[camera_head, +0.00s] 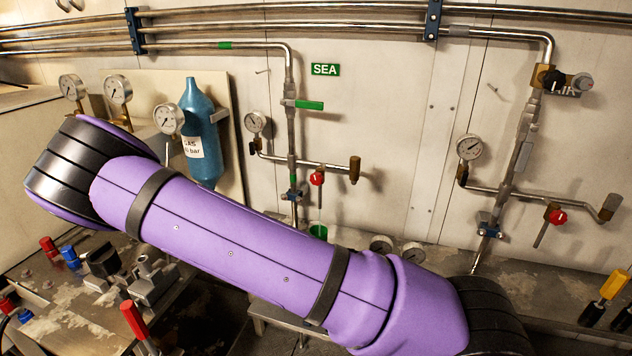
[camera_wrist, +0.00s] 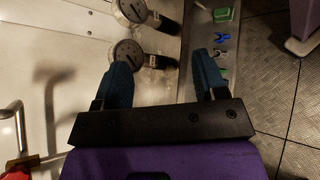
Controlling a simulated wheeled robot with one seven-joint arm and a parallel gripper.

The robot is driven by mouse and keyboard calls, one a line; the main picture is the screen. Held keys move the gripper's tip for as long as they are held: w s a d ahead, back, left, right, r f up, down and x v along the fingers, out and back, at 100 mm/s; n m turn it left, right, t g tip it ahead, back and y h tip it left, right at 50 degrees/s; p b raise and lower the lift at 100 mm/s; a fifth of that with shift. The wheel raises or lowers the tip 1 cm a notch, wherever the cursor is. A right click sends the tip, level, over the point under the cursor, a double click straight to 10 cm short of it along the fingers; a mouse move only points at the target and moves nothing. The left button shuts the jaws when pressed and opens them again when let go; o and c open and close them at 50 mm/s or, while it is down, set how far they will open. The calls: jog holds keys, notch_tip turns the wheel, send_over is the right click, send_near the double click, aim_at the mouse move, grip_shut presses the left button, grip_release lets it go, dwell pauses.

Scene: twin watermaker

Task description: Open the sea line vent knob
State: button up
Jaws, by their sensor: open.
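The green SEA sign (camera_head: 325,69) is on the wall beside a vertical pipe, the sea line (camera_head: 290,140). A red knob (camera_head: 317,178) sits on this line's side branch, below and right of its gauge; I take it for the vent knob, though no label on it can be read. A green lever (camera_head: 308,105) is higher on the same line. My gripper (camera_wrist: 162,65) is open and empty in the wrist view, its blue fingers apart. A red part (camera_wrist: 17,173) shows at that view's lower left corner, cut off; I cannot tell if it is the same knob. The head view does not show my gripper.
My purple arm crosses the front of the head view. The air line has a gauge (camera_head: 470,147) and another red knob (camera_head: 557,217). A blue gas bottle (camera_head: 200,135) stands left of the sea line. Two round gauges (camera_wrist: 130,52) lie ahead of my fingers.

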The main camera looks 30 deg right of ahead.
jog(key=w+m+t+y, duration=0.1)
jog(key=w+m+t, duration=0.25)
jog(key=m, duration=0.35)
jog(key=m+t+h, duration=0.1)
jog(key=m+t, duration=0.6)
jog(key=t, duration=0.5)
send_near(316, 180)
jog(key=x, duration=1)
jog(key=shift+c, duration=0.5)
jog(key=c, duration=0.8)
